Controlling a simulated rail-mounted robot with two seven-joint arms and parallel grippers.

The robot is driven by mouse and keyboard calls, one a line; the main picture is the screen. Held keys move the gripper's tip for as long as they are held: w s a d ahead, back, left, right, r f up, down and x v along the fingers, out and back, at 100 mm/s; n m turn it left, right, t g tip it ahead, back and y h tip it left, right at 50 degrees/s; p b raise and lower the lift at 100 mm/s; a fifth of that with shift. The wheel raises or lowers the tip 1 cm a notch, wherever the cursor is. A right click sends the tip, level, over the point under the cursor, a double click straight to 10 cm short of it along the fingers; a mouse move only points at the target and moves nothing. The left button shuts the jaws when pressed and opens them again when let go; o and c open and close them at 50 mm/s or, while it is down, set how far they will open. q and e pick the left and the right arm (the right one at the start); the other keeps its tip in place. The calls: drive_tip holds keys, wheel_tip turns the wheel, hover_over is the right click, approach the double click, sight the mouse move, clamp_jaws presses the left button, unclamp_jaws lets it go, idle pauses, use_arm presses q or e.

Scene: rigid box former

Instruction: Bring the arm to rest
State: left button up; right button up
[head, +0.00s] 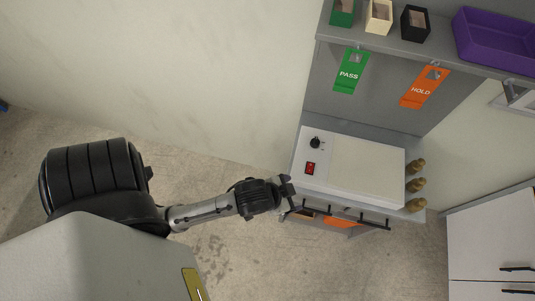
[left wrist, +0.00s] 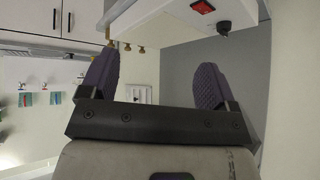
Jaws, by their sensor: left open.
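My left arm comes in from the left in the head view. Its gripper (head: 288,192) is at the front left edge of the white box former (head: 365,170), beside the black handles. I cannot tell from these views whether it touches anything there. In the left wrist view the two dark purple finger pads of the left gripper (left wrist: 157,80) stand wide apart with nothing between them. The box former (left wrist: 165,20) shows above them. My right gripper is in neither view.
A black knob (head: 315,142) and red switch (head: 310,168) sit on the box former. Handles (head: 374,224) project from its front. Green PASS (head: 351,72) and orange HOLD (head: 425,88) tags hang behind, under a shelf with small bins and a purple tray (head: 495,40). White cabinet (head: 490,240) stands right.

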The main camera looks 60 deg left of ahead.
use_arm(q)
drive_tip(key=s+a+f+g, duration=0.1)
drive_tip(key=s+g, duration=0.3)
drive_tip(key=s, duration=0.6)
drive_tip(key=shift+s+a+f+p, duration=0.2)
drive_tip(key=shift+a+f+p, duration=0.25)
drive_tip(key=shift+f, duration=0.25)
drive_tip(key=shift+o, duration=0.5)
wheel_tip(320, 180, up, 14)
drive_tip(key=p, duration=1.4)
drive_tip(key=shift+w+f, duration=0.1)
drive_tip(key=shift+f, duration=0.15)
